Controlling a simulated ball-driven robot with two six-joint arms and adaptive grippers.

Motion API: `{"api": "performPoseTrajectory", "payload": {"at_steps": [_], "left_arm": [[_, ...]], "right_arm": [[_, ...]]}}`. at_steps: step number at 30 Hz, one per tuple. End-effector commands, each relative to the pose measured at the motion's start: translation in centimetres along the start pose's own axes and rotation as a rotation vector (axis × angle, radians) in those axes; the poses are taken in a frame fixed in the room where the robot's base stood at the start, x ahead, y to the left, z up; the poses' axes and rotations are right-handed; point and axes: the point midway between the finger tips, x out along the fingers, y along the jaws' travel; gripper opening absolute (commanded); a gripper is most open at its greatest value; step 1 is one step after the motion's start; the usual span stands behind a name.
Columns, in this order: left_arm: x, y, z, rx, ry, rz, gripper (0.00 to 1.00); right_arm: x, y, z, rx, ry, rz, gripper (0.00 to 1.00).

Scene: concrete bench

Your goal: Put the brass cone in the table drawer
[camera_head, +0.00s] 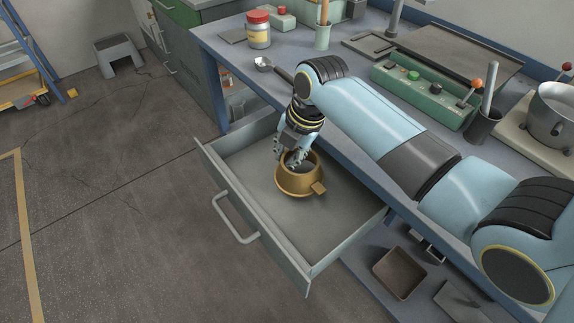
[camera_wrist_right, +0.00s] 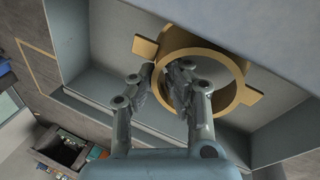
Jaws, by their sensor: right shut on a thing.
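The brass cone (camera_head: 297,180) is a hollow, gold-coloured piece with a wide base and small side tabs. It is inside the outline of the open table drawer (camera_head: 330,225) in the head view, upright. Whether it touches the drawer floor is hard to tell. My right gripper (camera_head: 291,158) reaches down onto its rim and is shut on the cone's wall. In the right wrist view the cone (camera_wrist_right: 240,75) shows as a ring, with one finger of the gripper (camera_wrist_right: 163,85) inside it and one outside. My left gripper is out of view.
The drawer's front with its handle (camera_head: 236,220) sticks out from the bench (camera_head: 240,65). On the bench are a red-lidded jar (camera_head: 258,32), a ladle (camera_head: 264,63), a green control box (camera_head: 425,95) and a pot (camera_head: 552,110). A brown bin (camera_head: 399,273) sits below. The drawer floor around the cone is clear.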

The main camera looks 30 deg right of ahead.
Motion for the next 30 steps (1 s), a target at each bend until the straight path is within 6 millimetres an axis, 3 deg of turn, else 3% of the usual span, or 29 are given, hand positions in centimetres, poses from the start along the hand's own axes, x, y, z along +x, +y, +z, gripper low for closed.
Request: {"api": "performPoseTrajectory", "payload": {"at_steps": [6,18,19,23,30], "left_arm": [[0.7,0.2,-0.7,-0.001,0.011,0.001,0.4],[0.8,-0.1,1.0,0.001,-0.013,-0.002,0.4],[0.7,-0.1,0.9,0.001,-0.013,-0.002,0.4],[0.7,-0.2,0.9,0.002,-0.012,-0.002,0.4],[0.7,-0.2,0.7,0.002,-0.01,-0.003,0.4]], "right_arm": [[3.1,-1.0,0.0,0.0,0.001,-0.002,0.0],[3.6,-1.1,0.0,0.0,0.001,-0.001,0.0],[3.6,-1.1,0.0,0.0,0.001,-0.001,0.15],[3.5,-1.1,0.0,0.0,0.001,-0.001,0.32],[3.5,-1.1,0.0,0.0,0.001,-0.002,0.34]]}}
